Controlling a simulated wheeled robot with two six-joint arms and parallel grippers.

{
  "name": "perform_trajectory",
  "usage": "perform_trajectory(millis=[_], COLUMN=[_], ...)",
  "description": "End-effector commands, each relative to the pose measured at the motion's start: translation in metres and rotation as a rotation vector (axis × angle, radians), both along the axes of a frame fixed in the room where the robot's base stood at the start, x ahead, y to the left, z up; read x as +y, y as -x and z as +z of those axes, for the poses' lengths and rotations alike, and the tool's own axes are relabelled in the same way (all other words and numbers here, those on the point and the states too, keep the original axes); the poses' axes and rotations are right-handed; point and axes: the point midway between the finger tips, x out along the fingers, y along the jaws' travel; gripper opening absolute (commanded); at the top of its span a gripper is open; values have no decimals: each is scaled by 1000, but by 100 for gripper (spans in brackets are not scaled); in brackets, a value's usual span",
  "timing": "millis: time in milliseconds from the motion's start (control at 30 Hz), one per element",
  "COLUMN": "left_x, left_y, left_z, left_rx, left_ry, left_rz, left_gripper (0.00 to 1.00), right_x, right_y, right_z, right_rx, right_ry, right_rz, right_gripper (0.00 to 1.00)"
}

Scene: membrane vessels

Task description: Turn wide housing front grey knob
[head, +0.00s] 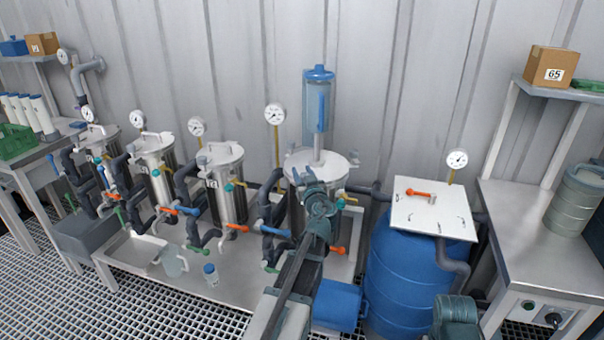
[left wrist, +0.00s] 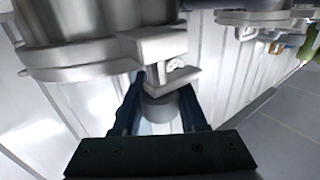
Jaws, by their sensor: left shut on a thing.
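The wide housing (head: 337,163) is the steel vessel with a pale lid and a blue-capped clear cylinder above it, right of the narrower housings. My left gripper (head: 305,172) reaches up to the front of its lid. In the left wrist view my left gripper (left wrist: 160,112) has a dark finger on each side of a grey knob (left wrist: 162,108) and is shut on it. The knob sits beside a pale bracket (left wrist: 155,45) on the housing's rim. In the head view the gripper hides the knob.
Several narrower steel housings (head: 222,158) with pipes and coloured valve handles stand to the left. A blue drum (head: 392,270) with a white board (head: 432,210) on top stands close on the right. A jug (head: 174,262) and a small bottle (head: 210,274) are low at the front.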

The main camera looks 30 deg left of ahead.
Motion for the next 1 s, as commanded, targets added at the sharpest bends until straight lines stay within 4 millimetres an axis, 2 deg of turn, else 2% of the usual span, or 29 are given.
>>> perform_trajectory(millis=[267, 1000], left_x=[-3, -20], left_y=[-1, -10], left_z=[0, 0], left_rx=[0, 0], left_ry=[0, 0], left_rz=[-181, -880], left_gripper=[0, 0], right_x=[0, 0], right_y=[0, 0], right_z=[0, 0], right_rx=[0, 0], right_ry=[0, 0], right_rz=[0, 0], right_gripper=[50, 50])
